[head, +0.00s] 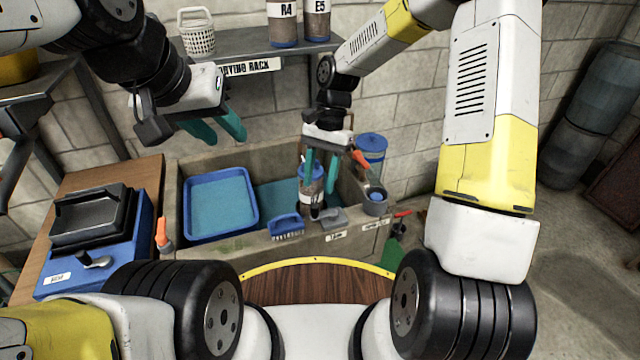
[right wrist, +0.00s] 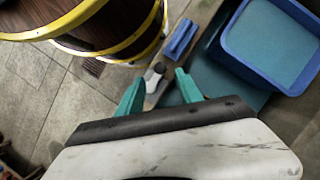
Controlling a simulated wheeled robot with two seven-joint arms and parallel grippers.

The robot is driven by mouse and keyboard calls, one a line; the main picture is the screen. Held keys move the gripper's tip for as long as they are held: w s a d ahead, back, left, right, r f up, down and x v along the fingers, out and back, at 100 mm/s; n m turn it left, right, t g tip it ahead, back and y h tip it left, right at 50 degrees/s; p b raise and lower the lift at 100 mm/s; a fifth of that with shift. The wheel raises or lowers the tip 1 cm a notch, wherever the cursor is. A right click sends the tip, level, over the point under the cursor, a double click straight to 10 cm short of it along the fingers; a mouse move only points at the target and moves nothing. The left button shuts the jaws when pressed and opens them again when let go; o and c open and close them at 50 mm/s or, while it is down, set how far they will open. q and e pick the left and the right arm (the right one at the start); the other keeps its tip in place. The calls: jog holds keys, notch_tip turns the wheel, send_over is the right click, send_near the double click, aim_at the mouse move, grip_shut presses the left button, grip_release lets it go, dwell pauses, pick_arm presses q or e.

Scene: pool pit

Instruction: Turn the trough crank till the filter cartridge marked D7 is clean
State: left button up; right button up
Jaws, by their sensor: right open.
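A dark-banded filter cartridge with a blue top (head: 311,178) stands in the stone trough (head: 225,244); its marking is not readable, and fingers cover part of it. A small black knob, seemingly the crank handle (head: 315,210), is at the trough's front edge; it also shows in the right wrist view (right wrist: 156,73). My right gripper (head: 319,200) is open and points down over the trough, in front of the cartridge. In the right wrist view the knob appears between its fingertips (right wrist: 160,80), contact unclear. My left gripper (head: 228,140) is open and empty above the blue tray.
A blue tray (head: 253,214) of water sits in the trough's left side. A blue brush (head: 287,226) and grey block (head: 332,217) lie along the front rim. Cartridges R4 (head: 283,25) and E5 (head: 316,22) stand on the rack. A blue machine (head: 95,250) is at left.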

aim_at(315, 204)
jog(key=x, duration=0.7)
jog(key=shift+s+a+f, duration=0.1)
jog(key=shift+f, duration=0.15)
grip_shut()
